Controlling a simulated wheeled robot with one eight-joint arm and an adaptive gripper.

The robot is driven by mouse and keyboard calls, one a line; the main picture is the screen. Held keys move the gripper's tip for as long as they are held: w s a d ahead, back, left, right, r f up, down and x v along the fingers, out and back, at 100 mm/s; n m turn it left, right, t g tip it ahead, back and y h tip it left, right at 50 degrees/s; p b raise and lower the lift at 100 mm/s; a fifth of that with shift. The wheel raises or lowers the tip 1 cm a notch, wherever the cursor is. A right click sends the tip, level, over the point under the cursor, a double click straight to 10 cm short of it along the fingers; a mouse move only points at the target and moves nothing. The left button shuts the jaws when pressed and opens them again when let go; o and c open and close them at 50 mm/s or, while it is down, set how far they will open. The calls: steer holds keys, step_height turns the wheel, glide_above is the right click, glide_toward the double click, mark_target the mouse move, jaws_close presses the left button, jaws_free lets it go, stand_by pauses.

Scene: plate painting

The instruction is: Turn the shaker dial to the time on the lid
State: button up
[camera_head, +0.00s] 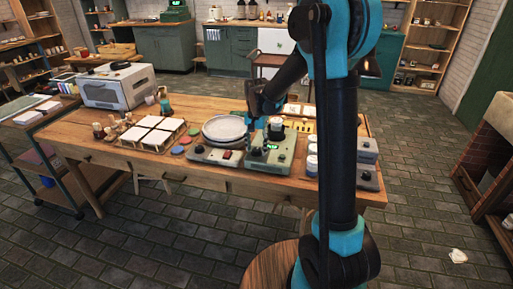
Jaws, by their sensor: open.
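A green device that looks like the shaker (270,161) stands on the wooden table (222,185), with a small green display and dark controls on its front. A jar with a light lid (276,121) sits on top of it. The time on the lid is too small to read, and so is the dial setting. My gripper (252,121) is open, just above and behind the left side of the shaker. It is small and dark here, and I cannot tell whether it touches anything.
A grey machine with a round plate (224,129) stands close left of the shaker. White jars (312,163) and grey boxes (367,165) stand right of it, partly behind my arm. White tiles (153,134) and a white oven-like box (118,88) are farther left. The table's front strip is clear.

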mark_target(257, 149)
step_height(257, 149, up, 12)
stand_by(0.5)
steer(key=s+d+f+n+t, duration=0.1)
steer(key=s+d+f, duration=0.3)
steer(key=s, duration=0.4)
steer(key=s+d+f+n+t, duration=0.1)
steer(key=s+d+f+n, duration=0.2)
steer(key=s+d+f, duration=0.2)
steer(key=s+d+f+n+t, duration=0.1)
steer(key=s+d+f, duration=0.4)
steer(key=s, duration=0.7)
steer(key=shift+f+n+t, duration=0.2)
steer(key=shift+n+t, duration=0.2)
steer(key=shift+t, duration=0.2)
steer(key=shift+a, duration=0.1)
